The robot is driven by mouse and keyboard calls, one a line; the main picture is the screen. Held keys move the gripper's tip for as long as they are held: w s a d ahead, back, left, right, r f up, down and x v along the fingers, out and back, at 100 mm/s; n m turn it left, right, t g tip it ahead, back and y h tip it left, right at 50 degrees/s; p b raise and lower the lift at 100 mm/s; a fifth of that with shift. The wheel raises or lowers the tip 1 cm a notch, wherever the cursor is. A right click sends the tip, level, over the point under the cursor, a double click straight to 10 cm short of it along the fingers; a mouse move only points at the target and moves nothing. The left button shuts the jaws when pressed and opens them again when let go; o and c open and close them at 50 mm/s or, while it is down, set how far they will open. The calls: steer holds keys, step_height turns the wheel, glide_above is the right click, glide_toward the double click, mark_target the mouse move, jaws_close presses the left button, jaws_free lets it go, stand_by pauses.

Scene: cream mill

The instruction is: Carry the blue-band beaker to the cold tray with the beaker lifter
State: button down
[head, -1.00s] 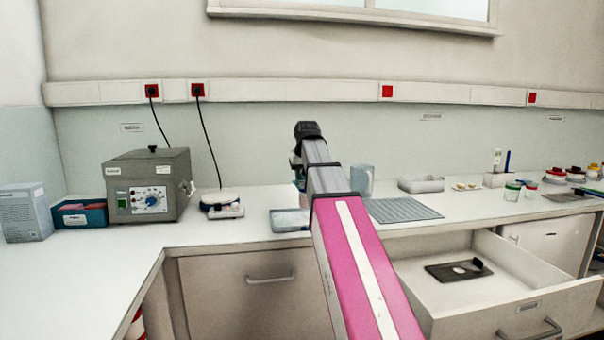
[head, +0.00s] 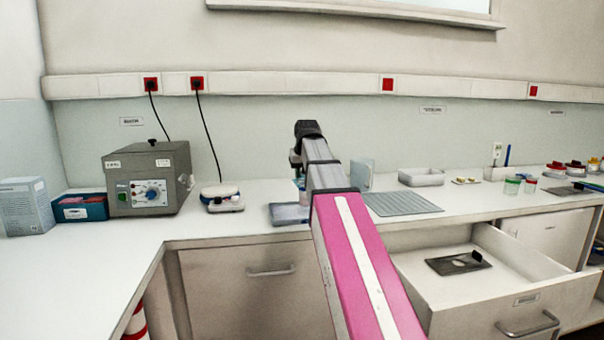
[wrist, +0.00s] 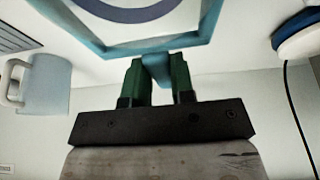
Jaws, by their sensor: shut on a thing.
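My gripper (wrist: 155,80) has green fingers shut on the blue handle of the beaker lifter (wrist: 97,47), a light blue angular frame at the top of the wrist view. A dark blue curved band (wrist: 138,14) shows inside the frame; it looks like the blue-band beaker, but its body is cut off, so I cannot tell whether the lifter bears it. In the head view my arm hides most of the gripper and lifter. A flat grey-blue tray (head: 287,215) lies on the counter just left of my arm, perhaps the cold tray.
A light blue mug (wrist: 46,84) stands left in the wrist view. A round white-and-blue device (head: 222,198) and a grey control box (head: 147,178) stand left. A ribbed mat (head: 402,204) and white bin (head: 421,177) are right. An open drawer (head: 490,306) juts out below, holding a black plate (head: 459,262).

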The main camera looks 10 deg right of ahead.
steer(key=shift+f, duration=2.15)
stand_by(1.4)
steer(key=shift+w+a, duration=0.1)
steer(key=shift+w, duration=3.05)
stand_by(1.3)
